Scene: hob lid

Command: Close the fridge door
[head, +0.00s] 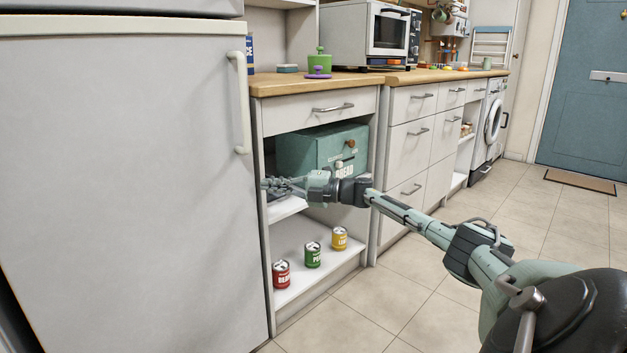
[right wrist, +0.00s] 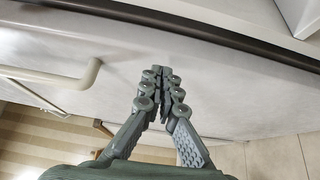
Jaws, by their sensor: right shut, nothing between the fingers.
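The light grey fridge door (head: 120,170) fills the left of the head view, its pale bar handle (head: 240,105) near its right edge. The door looks shut or almost shut; I cannot tell if a small gap remains. My right gripper (head: 266,184) is at the door's right edge, below the handle, fingers together and empty. In the right wrist view the closed fingertips (right wrist: 159,72) are in front of the pale door face (right wrist: 225,95), with the handle (right wrist: 75,80) to their left. Contact is unclear. My left gripper is not in view.
Right of the fridge, an open cabinet holds a green bread box (head: 310,150) and three cans, including a red can (head: 281,274). A wooden counter (head: 310,83) runs above it, with a microwave (head: 350,35). Tiled floor (head: 400,290) lies free in front.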

